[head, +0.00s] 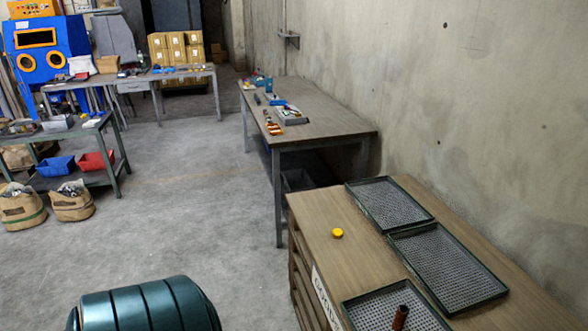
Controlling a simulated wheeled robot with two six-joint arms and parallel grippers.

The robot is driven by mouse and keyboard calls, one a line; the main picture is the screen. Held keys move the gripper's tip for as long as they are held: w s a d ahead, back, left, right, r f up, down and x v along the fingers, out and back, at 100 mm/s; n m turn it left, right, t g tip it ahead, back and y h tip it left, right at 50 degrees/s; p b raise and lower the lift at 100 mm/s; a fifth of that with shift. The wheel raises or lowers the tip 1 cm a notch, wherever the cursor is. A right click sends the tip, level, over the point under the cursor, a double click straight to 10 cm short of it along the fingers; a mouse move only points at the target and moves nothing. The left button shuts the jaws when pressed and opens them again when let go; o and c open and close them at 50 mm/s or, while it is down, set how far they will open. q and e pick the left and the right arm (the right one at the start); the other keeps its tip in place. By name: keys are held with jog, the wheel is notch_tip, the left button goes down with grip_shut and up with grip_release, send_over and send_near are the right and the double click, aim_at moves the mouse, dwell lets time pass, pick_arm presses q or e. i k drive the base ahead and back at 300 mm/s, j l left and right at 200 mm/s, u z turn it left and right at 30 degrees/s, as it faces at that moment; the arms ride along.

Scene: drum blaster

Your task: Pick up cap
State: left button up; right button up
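A small round yellow cap (337,233) lies on the brown wooden top of the workbench (318,213) at the lower right, near its left edge. It is to the left of the metal trays and apart from them. Neither of my grippers shows in the head view.
Two dark mesh trays, one farther (388,203) and one nearer (446,265), lie along the bench's wall side. A third tray (378,312) at the front holds a brown cylinder (400,317). A green ribbed rounded body (145,307) is at bottom left. Open floor lies between.

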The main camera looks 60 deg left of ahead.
aim_at(337, 233)
jog(key=j+u, duration=0.1)
jog(key=u, duration=1.25)
jog(key=k+j, duration=0.05)
